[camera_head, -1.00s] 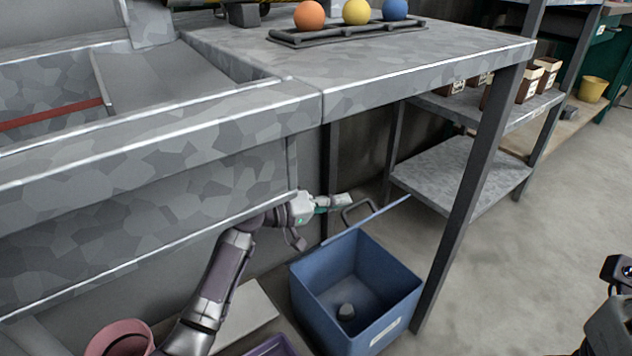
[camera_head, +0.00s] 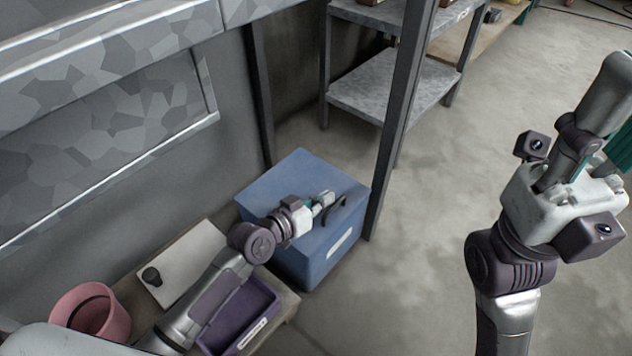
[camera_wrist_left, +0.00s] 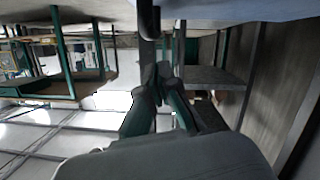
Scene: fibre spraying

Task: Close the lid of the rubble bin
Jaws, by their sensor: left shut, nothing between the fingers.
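The blue rubble bin (camera_head: 318,258) stands on the floor beside the table leg. Its blue lid (camera_head: 287,180) lies over the top and hides the inside; whether a thin gap is left I cannot tell. A dark handle (camera_head: 336,208) sits at the lid's front edge. My left gripper (camera_head: 324,199) is shut and empty over the lid, close beside the handle; contact is unclear. In the left wrist view its fingers (camera_wrist_left: 158,88) are together below a blue-grey surface. My right gripper (camera_head: 575,195) is raised at the right, away from the bin; its fingers are not clear.
A purple tray (camera_head: 240,315), a pale board (camera_head: 183,262) with a dark knob and a pink pot (camera_head: 92,312) are left of the bin. A table leg (camera_head: 398,120) rises right behind it. A grey shelf (camera_head: 375,85) is behind. The floor at right is clear.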

